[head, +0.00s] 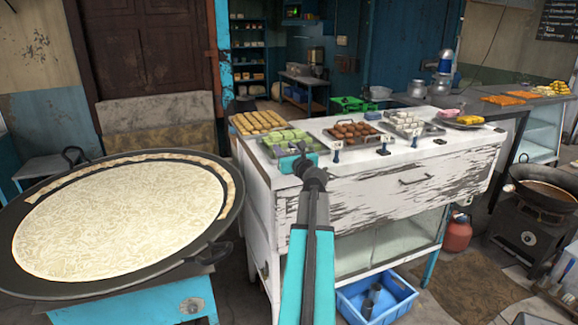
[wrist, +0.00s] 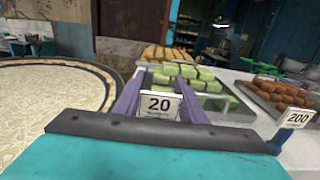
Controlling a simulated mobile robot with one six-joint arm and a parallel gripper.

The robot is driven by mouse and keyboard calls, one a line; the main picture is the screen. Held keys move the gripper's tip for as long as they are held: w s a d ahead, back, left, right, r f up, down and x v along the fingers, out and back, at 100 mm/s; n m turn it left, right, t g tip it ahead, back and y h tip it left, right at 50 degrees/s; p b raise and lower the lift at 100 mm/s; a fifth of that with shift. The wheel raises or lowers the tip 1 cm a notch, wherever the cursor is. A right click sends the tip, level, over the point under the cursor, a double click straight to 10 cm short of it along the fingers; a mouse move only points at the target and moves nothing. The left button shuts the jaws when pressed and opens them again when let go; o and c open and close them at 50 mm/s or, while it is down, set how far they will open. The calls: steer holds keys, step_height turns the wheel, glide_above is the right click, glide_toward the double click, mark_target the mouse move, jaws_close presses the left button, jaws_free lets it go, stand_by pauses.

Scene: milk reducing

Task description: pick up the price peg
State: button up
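The price peg with a white card marked "20" (wrist: 160,105) stands upright between my gripper's two purple fingers in the wrist view. My gripper (wrist: 160,88) has its fingers spread apart, one on each side of the card. Little space shows beside the card, and I cannot tell whether either finger touches it. The peg's lower part is hidden behind the gripper's dark front edge. In the head view my gripper (head: 303,160) is at the front edge of the white counter, by the green sweets, and hides this peg.
A tray of green sweets (wrist: 188,77) lies just beyond the fingers. Another peg marked "200" (wrist: 297,118) stands to the right, before a tray of brown sweets (wrist: 282,92). A large round pan (head: 50,283) is at the left. More pegs line the white counter (head: 345,168).

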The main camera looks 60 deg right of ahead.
steer(key=c, duration=0.4)
steer(key=shift+c, duration=0.2)
step_height(320, 180, up, 10)
stand_by(0.5)
stand_by(0.5)
